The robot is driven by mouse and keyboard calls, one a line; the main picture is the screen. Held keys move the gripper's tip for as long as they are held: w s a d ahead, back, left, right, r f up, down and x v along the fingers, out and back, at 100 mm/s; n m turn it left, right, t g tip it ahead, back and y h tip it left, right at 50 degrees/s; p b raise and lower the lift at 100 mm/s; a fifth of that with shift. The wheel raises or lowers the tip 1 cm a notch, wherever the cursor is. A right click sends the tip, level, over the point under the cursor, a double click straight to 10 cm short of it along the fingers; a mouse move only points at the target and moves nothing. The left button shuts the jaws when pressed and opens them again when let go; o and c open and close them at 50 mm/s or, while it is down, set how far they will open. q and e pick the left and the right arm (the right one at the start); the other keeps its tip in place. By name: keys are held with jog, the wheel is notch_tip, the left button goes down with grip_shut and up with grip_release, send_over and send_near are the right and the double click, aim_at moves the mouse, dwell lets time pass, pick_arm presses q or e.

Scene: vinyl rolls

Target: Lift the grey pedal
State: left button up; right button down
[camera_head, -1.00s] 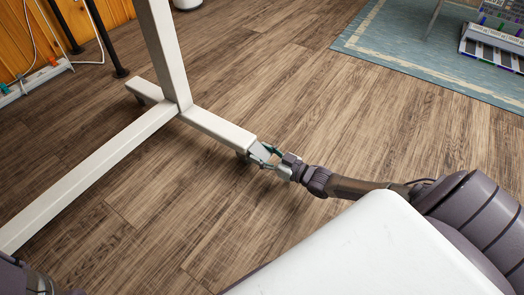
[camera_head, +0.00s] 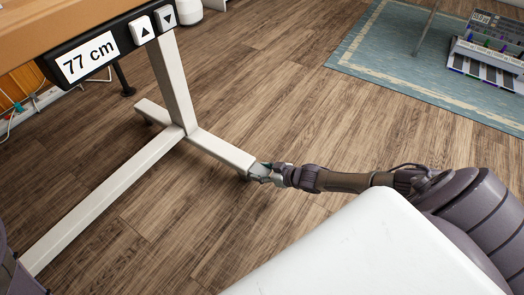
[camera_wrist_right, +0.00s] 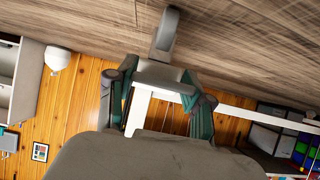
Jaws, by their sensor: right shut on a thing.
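The grey pedal (camera_head: 257,169) is at the near end of the white desk foot (camera_head: 222,151), low over the floor. In the right wrist view the grey pedal (camera_wrist_right: 160,72) is a flat grey piece beside a grey caster wheel (camera_wrist_right: 166,34). My right gripper (camera_head: 266,174) is at the end of the foot, and its fingers are shut on the pedal. The right wrist view shows the two fingers of my right gripper (camera_wrist_right: 158,88) on either side of it. The pedal is partly hidden by the gripper in the head view. My left gripper is out of view.
The white desk leg (camera_head: 174,85) rises from the foot to a wooden desk top with a control panel (camera_head: 100,50) reading 77 cm. The wooden floor (camera_head: 290,95) between is clear.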

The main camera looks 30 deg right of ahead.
dwell(0.3)
jog(key=shift+c, duration=2.2)
grip_release()
jog(key=v, duration=1.2)
jog(key=shift+d, duration=0.1)
